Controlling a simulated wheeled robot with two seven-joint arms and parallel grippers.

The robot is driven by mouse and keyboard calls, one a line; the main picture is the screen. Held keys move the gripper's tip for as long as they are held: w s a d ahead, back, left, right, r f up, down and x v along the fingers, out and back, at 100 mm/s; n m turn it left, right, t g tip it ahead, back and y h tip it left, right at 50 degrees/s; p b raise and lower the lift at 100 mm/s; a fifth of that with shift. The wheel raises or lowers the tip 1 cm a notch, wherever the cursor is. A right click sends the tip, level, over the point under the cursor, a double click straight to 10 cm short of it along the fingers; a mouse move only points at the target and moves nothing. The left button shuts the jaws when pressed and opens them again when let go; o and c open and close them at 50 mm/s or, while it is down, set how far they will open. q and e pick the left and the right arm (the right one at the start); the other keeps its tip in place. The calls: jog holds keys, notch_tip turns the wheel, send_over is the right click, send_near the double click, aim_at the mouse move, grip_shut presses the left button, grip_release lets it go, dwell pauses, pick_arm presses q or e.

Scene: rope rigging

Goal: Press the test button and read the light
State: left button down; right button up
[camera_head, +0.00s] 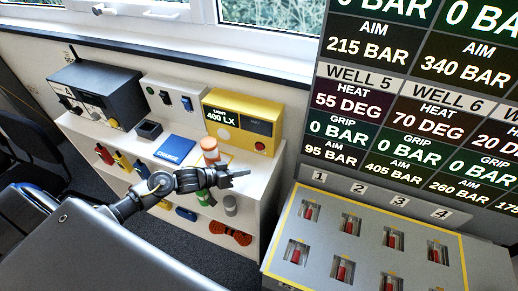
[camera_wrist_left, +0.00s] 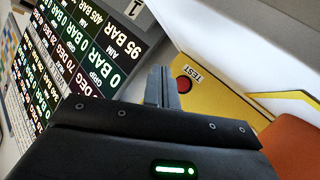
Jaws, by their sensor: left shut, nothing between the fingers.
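A yellow box (camera_head: 236,108) stands at the right end of the white shelf's top, against the wall. Its display (camera_head: 226,115) reads "400 LX". A red round button (camera_head: 260,146) is low on its right side. In the left wrist view the red button (camera_wrist_left: 184,85) shows beside a "TEST" label (camera_wrist_left: 192,73). A small dark round spot (camera_head: 262,127) is above the button; I cannot tell if it is a lamp. My left gripper (camera_head: 243,171) is shut and empty, in front of and below the button in the head view. Its fingers (camera_wrist_left: 161,86) appear just left of the button in the wrist view.
An orange cylinder (camera_head: 209,146) stands close behind my left gripper. A blue booklet (camera_head: 175,149) and a switch panel (camera_head: 175,98) are further left. A large readout board (camera_head: 410,110) and a grey panel with red levers (camera_head: 370,240) are at right.

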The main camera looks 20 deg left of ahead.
aim_at(259, 147)
pick_arm(q)
jog(key=w+b, duration=0.2)
jog(key=w, duration=0.1)
jog(key=w+b, duration=0.2)
jog(key=w, duration=0.1)
jog(key=shift+w+a+f, duration=0.15)
jog(key=shift+w+a, duration=0.05)
jog(key=shift+w, duration=1.05)
dwell(1.1)
jog(key=shift+w, duration=0.4)
jog(key=shift+a, duration=0.1)
